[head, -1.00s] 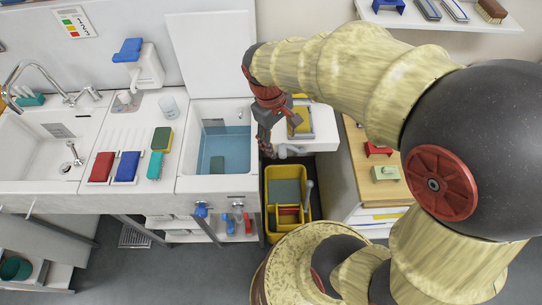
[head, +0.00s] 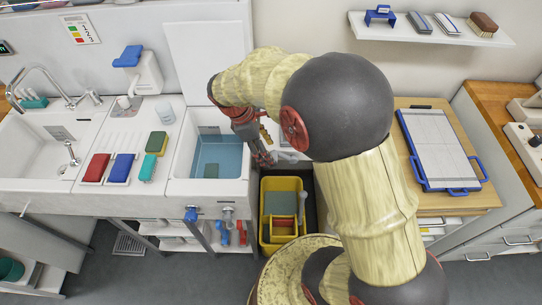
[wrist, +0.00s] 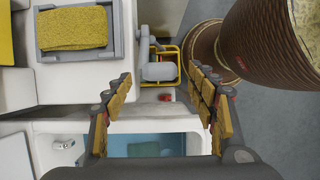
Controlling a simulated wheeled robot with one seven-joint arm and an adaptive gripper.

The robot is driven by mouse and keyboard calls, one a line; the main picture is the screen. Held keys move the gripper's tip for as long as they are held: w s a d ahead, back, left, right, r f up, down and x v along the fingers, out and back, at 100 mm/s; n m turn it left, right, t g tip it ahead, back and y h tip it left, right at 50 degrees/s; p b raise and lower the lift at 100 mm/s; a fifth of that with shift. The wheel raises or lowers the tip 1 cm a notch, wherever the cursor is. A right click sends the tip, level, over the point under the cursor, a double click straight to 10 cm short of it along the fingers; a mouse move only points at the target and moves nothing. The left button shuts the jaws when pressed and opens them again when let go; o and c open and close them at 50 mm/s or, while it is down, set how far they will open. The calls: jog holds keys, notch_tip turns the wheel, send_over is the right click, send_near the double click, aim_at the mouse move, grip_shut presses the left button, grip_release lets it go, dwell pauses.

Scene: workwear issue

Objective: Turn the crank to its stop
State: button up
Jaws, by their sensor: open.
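The grey crank (wrist: 159,70) shows in the wrist view at the edge of a white unit (wrist: 85,85), with a rounded grip pointing right. My gripper (wrist: 165,90) is open, with its two padded fingers wide apart and nothing between them. The crank appears between and beyond the fingertips; I see no contact. In the head view my gripper (head: 262,158) hangs at the right edge of the blue-water sink (head: 210,160), above and beyond the yellow bucket (head: 268,238). There the crank is mostly hidden by my arm.
A grey tray with a yellow cloth (wrist: 73,30) sits on the white unit. A raised white lid (head: 205,60) stands behind the sink. A blue-edged board (head: 440,150) lies on the wooden cabinet at right.

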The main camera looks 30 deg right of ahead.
jog(key=shift+b+x, duration=0.3)
jog(key=shift+x, duration=1.15)
jog(key=shift+c, duration=0.8)
